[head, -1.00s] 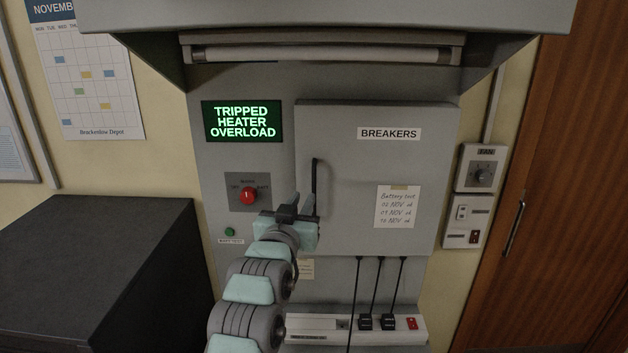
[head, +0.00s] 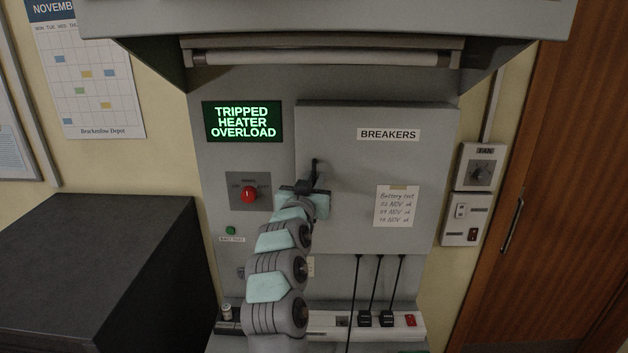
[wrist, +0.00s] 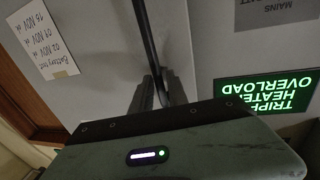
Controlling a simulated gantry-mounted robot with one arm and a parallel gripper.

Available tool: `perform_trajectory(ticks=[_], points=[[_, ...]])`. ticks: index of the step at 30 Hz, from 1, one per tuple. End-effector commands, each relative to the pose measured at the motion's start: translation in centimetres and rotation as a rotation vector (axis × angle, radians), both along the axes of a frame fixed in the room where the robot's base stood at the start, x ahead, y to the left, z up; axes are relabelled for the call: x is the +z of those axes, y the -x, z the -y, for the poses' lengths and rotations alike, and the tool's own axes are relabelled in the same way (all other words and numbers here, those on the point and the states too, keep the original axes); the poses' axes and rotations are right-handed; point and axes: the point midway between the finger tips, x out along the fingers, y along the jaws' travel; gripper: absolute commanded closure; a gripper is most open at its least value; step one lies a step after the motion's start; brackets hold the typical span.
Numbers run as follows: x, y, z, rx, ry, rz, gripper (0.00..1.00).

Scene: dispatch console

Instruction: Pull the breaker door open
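The breaker door (head: 345,215), a grey panel labelled BREAKERS, is closed on the console front. Its dark vertical bar handle (head: 316,166) is near the door's left edge, and its lower part is hidden behind my gripper (head: 304,186). In the wrist view the handle (wrist: 148,40) runs down between the two dark fingers of my gripper (wrist: 160,88). The fingers are close on either side of the bar. I cannot tell whether they press on it.
A red knob (head: 248,195) sits left of the handle, below the lit TRIPPED HEATER OVERLOAD display (head: 243,121). A hood (head: 320,20) overhangs the console. A power strip (head: 340,322) with cables lies below. A dark cabinet (head: 100,240) stands at left.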

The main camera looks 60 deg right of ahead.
Motion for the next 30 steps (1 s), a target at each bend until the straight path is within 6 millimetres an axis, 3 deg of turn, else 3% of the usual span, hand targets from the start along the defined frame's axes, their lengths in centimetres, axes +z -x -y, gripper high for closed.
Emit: perform_trajectory(ticks=[7,15,30], points=[[-0.02,-0.03,0.03,0.000,0.000,0.000,0.80],[-0.03,-0.03,0.03,0.000,0.000,-0.001,1.00],[-0.02,-0.02,0.03,0.000,0.000,-0.001,1.00]])
